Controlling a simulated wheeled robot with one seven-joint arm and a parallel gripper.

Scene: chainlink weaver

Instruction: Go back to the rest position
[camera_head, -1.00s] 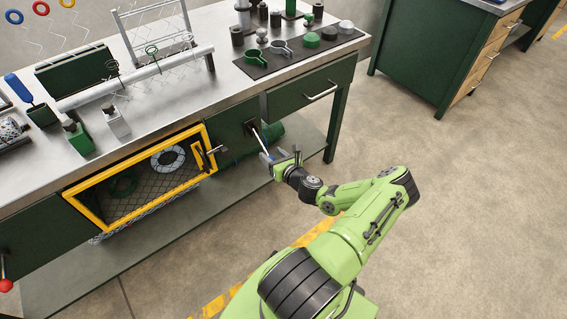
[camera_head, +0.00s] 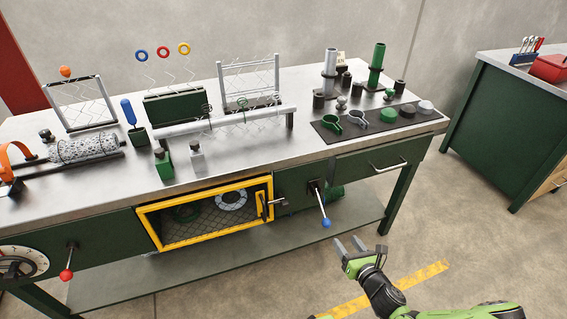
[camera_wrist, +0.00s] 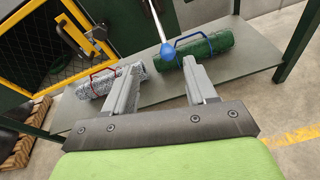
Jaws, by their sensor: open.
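My gripper (camera_head: 349,247) is open and empty in front of the workbench (camera_head: 90,188), low at the right in the head view. In the wrist view its two grey fingers (camera_wrist: 164,92) stand apart with nothing between them. The blue-knobbed lever (camera_head: 322,209) hangs from the bench front, to the left of my gripper and apart from it. Its blue knob (camera_wrist: 167,51) shows just beyond and between the fingertips in the wrist view.
A yellow-framed mesh door (camera_head: 205,212) is on the bench front. A green mesh roll (camera_wrist: 207,50) and a grey mesh roll (camera_wrist: 110,80) lie on the lower shelf (camera_wrist: 160,93). A red-knobbed lever (camera_head: 67,273) is at left.

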